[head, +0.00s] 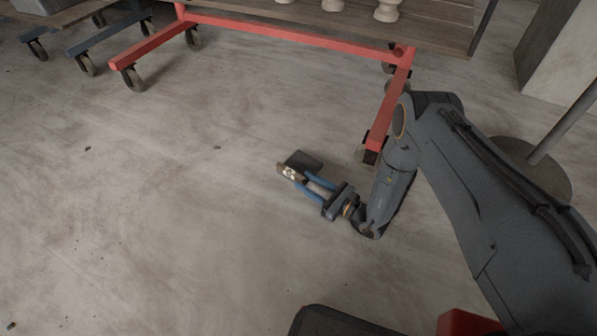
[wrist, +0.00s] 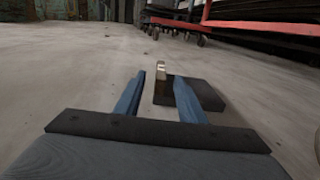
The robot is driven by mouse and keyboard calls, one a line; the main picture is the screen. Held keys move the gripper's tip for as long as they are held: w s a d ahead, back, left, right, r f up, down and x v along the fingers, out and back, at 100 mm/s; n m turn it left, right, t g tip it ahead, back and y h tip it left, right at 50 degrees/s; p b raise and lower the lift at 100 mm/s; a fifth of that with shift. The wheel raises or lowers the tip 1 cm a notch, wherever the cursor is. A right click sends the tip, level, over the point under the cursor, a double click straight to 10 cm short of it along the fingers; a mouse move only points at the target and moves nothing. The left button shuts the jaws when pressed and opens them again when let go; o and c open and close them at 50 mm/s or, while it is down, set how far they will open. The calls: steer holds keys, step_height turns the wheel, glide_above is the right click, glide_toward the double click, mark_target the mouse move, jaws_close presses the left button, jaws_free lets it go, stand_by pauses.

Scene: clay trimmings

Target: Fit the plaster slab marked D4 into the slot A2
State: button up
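My gripper (head: 300,181) is low over the concrete floor, its two blue fingers apart. In the wrist view the open fingers (wrist: 161,76) point at a small pale block (wrist: 161,71) with a brownish side. In the head view this block (head: 291,173) shows pale marks on brown, close to the fingertips. A dark flat slab (head: 305,160) lies beside it; in the wrist view the dark slab (wrist: 190,93) is partly behind the right finger. I cannot tell whether the block touches the slab or the fingers. No D4 or A2 marking is readable.
A red wheeled frame (head: 285,34) with shelves stands at the back, one leg close to my arm. A dark wheeled frame (head: 105,38) is at the upper left. A round stand base (head: 530,170) is at the right.

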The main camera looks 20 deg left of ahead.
mark_target(297, 174)
steer(key=b+x, duration=0.2)
steer(key=x, duration=0.3)
steer(key=shift+w, duration=0.15)
steer(key=shift+r, duration=0.1)
jaws_close()
